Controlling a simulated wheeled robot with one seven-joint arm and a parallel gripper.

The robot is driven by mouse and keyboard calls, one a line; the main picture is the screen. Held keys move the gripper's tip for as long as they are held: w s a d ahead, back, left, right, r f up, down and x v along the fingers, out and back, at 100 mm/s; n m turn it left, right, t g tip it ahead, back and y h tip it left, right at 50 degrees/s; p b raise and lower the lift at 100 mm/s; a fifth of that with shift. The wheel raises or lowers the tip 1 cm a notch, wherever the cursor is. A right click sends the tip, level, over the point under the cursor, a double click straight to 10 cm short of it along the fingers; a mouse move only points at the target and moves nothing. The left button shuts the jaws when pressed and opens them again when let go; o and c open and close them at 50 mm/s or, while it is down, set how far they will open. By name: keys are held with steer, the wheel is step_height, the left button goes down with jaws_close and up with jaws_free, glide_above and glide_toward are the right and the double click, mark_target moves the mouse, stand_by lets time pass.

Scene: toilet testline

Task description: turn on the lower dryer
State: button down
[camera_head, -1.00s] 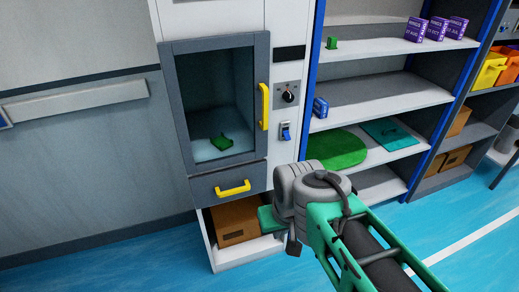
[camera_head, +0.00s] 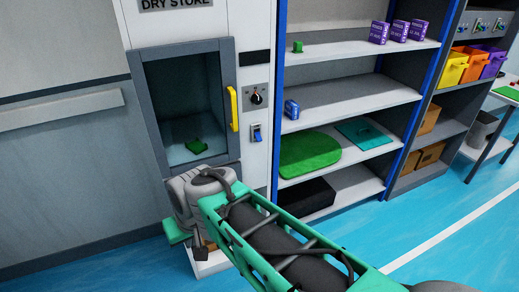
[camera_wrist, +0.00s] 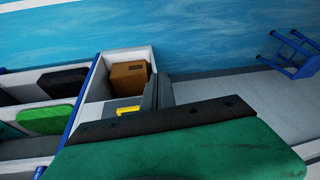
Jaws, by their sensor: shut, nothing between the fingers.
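The dryer (camera_head: 150,112) is the glass-fronted chamber of the white cabinet marked "DRY STORE" in the head view. Its grey-framed door looks shut, with a yellow handle (camera_head: 233,108).
Open shelves (camera_head: 350,95) with boxes and green mats stand right of the cabinet. A brown box (camera_wrist: 129,75) sits in the cabinet's lower bay. A blue stool (camera_wrist: 292,55) is on the floor in the wrist view. The blue floor (camera_head: 440,215) at right is clear.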

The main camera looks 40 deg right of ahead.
steer(key=w+d+f+m+t+y+b, duration=0.1)
steer(key=w+d+f+m+t+b, duration=0.1)
steer(key=w+d+f+m, duration=0.3)
steer(key=w+d+f+m+t+y+b, duration=0.15)
steer(key=w+m, duration=0.25)
steer(key=w, duration=0.4)
steer(key=w+d+f+m+t+y+b, duration=0.1)
steer(key=w+d+f+m+t+b, duration=0.1)
steer(key=w+d+m+t, duration=0.3)
steer(key=w+d+f+m+t+h+b, duration=0.1)
steer(key=w+d+m+t+b, duration=0.1)
steer(key=d+m, duration=0.45)
steer(key=w+d+f+m+t+h+b, duration=0.1)
steer(key=w+d+m+t+h, duration=0.1)
steer(key=d+m, duration=0.5)
steer(key=s+d+m+t+h, duration=0.1)
steer(key=s+d+m+h, duration=0.2)
steer(key=d+m, duration=0.2)
steer(key=s+d+m+t+h+b, duration=0.1)
steer(key=s+d+m+h, duration=0.2)
steer(key=d, duration=0.6)
steer(key=shift+s+d+m+h, duration=0.35)
steer(key=shift+s+m, duration=0.2)
steer(key=shift+m, duration=0.7)
steer(key=shift+t, duration=0.25)
